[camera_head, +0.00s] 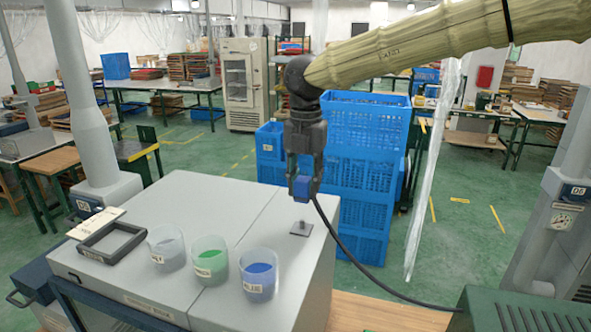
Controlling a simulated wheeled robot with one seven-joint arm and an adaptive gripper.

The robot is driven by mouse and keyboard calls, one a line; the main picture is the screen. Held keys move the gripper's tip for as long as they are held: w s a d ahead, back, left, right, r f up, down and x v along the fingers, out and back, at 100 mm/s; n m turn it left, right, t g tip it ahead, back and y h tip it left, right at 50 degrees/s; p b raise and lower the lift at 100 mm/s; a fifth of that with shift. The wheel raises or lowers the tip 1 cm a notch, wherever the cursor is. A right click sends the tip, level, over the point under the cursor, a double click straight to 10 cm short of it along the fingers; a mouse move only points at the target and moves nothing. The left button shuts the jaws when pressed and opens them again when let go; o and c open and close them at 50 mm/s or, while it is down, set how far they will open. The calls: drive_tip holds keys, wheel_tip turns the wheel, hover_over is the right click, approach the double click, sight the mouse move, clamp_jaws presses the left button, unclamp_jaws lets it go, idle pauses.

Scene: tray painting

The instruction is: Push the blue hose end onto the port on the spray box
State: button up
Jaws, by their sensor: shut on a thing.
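My gripper (303,180) hangs from the arm at the upper middle, pointing down. It is shut on the blue hose end (301,188). A black hose (345,247) runs from the blue end down and right towards a dark green box. A small dark square fitting with a short upright stub, which looks like the port (301,228), sits on top of the grey box (225,195), near its right edge. The blue hose end is above this fitting, with a visible gap. The underside of the hose end is hard to make out.
Three cups, greyish (167,248), green (210,260) and blue (259,275), stand on the grey box, left of the fitting. A black frame (112,243) lies further left. Blue crates (362,125) are stacked behind. The dark green box (520,310) is at lower right.

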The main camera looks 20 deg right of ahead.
sight(304, 203)
drive_tip(key=shift+s+a+b, duration=0.2)
drive_tip(key=shift+s+b, duration=0.15)
drive_tip(key=shift+s, duration=0.15)
drive_tip(key=shift+s+f, duration=0.1)
drive_tip(key=shift+f, duration=0.1)
drive_tip(key=shift+w+f+b, duration=0.3)
drive_tip(key=shift+f+b, duration=0.25)
drive_tip(key=shift+f, duration=0.1)
drive_tip(key=shift+w+f+b, duration=0.3)
drive_tip(key=shift+f+b, duration=0.2)
drive_tip(key=shift+f, duration=0.1)
drive_tip(key=shift+s+f+b, duration=0.4)
drive_tip(key=shift+s+f, duration=0.05)
drive_tip(key=shift+f, duration=0.05)
drive_tip(key=shift+w+f, duration=0.25)
drive_tip(key=shift+f, duration=0.3)
drive_tip(key=shift+s+r, duration=0.1)
drive_tip(key=shift+s, duration=0.05)
drive_tip(key=shift+w, duration=0.3)
drive_tip(key=shift+s+f+p, duration=0.15)
drive_tip(key=shift+f+p, duration=0.2)
drive_tip(key=shift+f, duration=0.9)
